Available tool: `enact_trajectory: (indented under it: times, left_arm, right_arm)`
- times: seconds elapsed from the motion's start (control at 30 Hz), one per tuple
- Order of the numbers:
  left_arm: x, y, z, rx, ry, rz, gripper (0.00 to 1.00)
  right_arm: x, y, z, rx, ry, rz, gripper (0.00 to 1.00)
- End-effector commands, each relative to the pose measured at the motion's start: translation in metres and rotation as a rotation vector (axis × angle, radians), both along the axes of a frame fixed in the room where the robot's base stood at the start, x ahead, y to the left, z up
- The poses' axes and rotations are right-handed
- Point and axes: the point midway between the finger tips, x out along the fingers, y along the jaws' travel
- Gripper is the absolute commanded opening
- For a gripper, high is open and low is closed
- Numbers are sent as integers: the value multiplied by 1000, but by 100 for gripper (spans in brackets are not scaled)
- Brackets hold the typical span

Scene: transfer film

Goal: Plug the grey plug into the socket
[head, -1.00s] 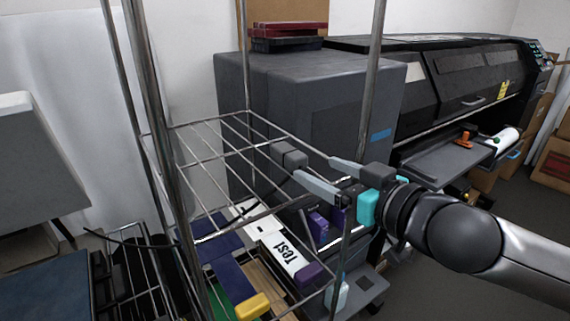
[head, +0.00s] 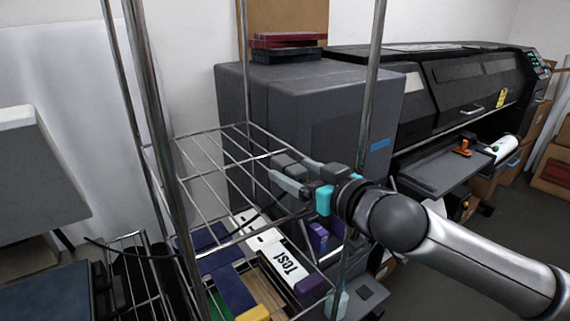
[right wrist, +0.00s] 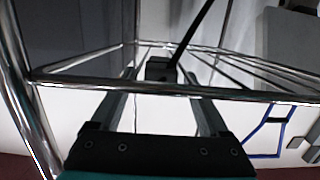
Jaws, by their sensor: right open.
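The grey plug (head: 284,160) is a small dark block at the wire rack, with a black cable trailing down and left. In the right wrist view the plug (right wrist: 158,69) shows ahead between the fingers, its cable rising to the upper right. My right gripper (head: 291,174) is open, its fingers pointing left at the plug. In the right wrist view a rack wire crosses in front of the fingers (right wrist: 162,108); I cannot tell whether they touch the plug. I cannot make out a socket for certain. My left gripper is not in view.
The wire rack (head: 215,131) has upright metal posts (head: 371,85) close to my right arm. Below are a white box marked "Test" (head: 268,241) and a yellow item (head: 254,313). A large dark printer (head: 470,85) stands behind. A blue outline (right wrist: 268,132) marks a pale surface.

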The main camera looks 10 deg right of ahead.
Motion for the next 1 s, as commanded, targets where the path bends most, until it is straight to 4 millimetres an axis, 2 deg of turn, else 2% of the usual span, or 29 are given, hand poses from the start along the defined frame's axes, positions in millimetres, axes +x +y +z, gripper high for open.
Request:
enact_trajectory:
  times: [0.3, 1.0]
  left_arm:
    - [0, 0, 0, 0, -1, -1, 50]
    - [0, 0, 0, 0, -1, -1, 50]
  right_arm:
    - [3, 1, -1, -1, 0, 0, 78]
    - [3, 1, -1, 0, 1, 0, 0]
